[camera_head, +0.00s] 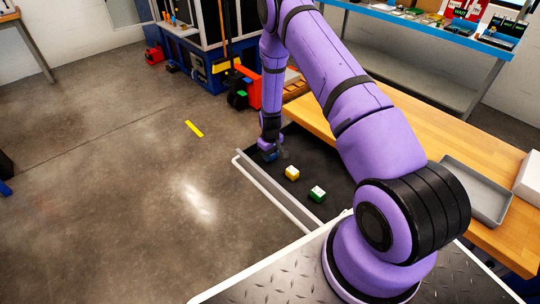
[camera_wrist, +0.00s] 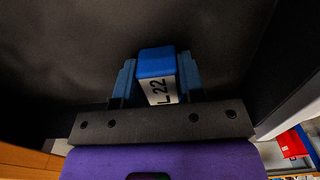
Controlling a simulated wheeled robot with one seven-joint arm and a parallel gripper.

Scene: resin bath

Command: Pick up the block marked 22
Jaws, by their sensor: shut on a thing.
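The block marked 22 (camera_wrist: 157,65) is blue with a white face that reads "L 22" in the wrist view. It sits between the two blue fingers of my gripper (camera_wrist: 158,80), which are shut on it from both sides. In the head view my gripper (camera_head: 270,153) is low over the far left part of the black mat (camera_head: 322,150), and the held block is mostly hidden there. I cannot tell whether the block touches the surface below it.
A yellow block (camera_head: 292,173) and a green block (camera_head: 317,194) with white faces lie on the black mat. A pale rail (camera_head: 275,195) runs along its left side. A grey tray (camera_head: 476,190) sits on the wooden bench (camera_head: 420,130) at the right.

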